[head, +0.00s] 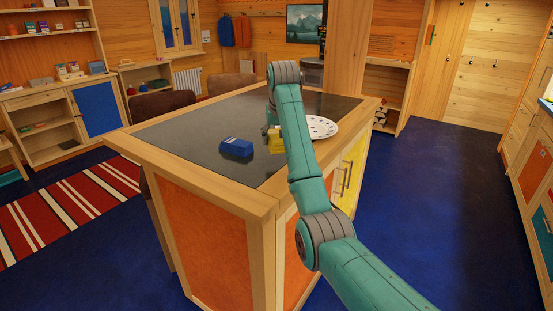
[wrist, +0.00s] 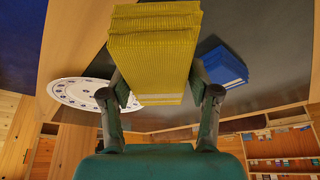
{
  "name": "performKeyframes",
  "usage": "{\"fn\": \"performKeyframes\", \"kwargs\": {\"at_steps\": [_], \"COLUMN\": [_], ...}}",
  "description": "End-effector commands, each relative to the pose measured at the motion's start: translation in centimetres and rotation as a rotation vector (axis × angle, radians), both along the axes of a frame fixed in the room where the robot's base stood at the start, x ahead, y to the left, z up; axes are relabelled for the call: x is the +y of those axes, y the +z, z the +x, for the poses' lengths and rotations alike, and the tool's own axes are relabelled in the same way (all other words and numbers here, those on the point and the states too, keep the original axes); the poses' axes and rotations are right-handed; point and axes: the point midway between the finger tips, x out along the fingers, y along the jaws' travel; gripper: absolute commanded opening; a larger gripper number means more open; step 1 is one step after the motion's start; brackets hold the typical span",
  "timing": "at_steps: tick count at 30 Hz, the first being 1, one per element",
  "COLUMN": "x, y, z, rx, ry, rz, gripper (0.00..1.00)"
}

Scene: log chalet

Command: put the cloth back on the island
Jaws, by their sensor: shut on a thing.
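The yellow folded cloth (wrist: 153,50) is held between the two fingers of my gripper (wrist: 160,88) in the wrist view. In the head view the cloth (head: 277,141) shows at the island's right side, partly hidden by my arm. The island (head: 185,129) has a dark top with a wooden border. The cloth is over or at this top; I cannot tell whether it touches it. My gripper (head: 271,130) is mostly hidden behind my arm in the head view.
A blue packet-like thing (head: 237,148) lies on the island left of the cloth. A round white plate with dark marks (head: 321,127) lies to the right, close to my arm. The left part of the top is clear. Dark chairs (head: 162,104) stand behind the island.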

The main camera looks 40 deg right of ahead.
Motion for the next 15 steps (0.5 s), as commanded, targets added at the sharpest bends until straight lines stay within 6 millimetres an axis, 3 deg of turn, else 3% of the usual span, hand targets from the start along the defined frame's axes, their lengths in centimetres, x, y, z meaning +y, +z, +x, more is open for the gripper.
{"fn": "performKeyframes", "kwargs": {"at_steps": [3,11,15], "x": [0.0,-0.1,0.0], "y": [-1.9,-3.8,-5.7], "z": [0.0,0.0,0.0], "rx": [0.001,0.000,0.001], "ry": [0.000,-0.001,-0.001], "rz": [0.000,0.000,0.001], "gripper": [0.28,0.28,0.28]}}
